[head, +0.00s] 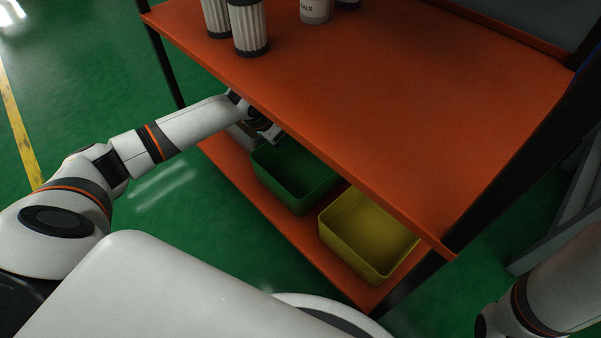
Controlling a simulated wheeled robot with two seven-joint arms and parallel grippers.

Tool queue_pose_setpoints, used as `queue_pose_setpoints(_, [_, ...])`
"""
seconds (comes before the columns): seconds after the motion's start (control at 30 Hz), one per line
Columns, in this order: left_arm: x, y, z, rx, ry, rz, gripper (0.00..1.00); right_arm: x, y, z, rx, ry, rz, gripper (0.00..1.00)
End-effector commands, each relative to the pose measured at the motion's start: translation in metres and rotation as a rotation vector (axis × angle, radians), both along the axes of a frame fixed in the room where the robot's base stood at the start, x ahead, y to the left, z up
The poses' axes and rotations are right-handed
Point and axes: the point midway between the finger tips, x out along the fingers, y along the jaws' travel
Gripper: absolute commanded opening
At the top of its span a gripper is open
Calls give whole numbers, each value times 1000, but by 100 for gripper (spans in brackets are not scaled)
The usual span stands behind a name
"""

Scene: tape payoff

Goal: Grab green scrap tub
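The green scrap tub (291,186) stands on the lower orange shelf, partly under the upper shelf, which hides its far side. My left arm reaches in from the left below the upper shelf. My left gripper (277,136) is at the back left rim of the green tub. Its fingers are small, dark and partly hidden by the shelf edge, so I cannot tell whether they are open or touch the rim. My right gripper is out of view; only part of my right arm shows at the lower right.
A yellow tub (362,247) stands right of the green tub on the lower shelf (262,209). The upper shelf (400,90) overhangs both tubs and holds ribbed white cylinders (248,28) and a labelled container (314,10). A dark post (415,283) stands at the right front corner.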

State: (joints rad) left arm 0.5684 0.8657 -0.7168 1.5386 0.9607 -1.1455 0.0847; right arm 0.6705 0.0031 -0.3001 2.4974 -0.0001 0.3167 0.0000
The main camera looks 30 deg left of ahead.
Motion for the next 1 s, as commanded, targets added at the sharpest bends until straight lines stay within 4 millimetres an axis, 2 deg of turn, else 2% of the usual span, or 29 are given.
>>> queue_pose_setpoints(0.07, [0, 0, 1, 0, 0, 0, 17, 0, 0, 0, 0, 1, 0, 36])
queue_pose_setpoints(0.2, [0, 0, 0, 0, 0, 0, 0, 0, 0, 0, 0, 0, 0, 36])
queue_pose_setpoints(1.0, [-1, 1, -1, 5, 1, 1, 0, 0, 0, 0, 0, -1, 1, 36])
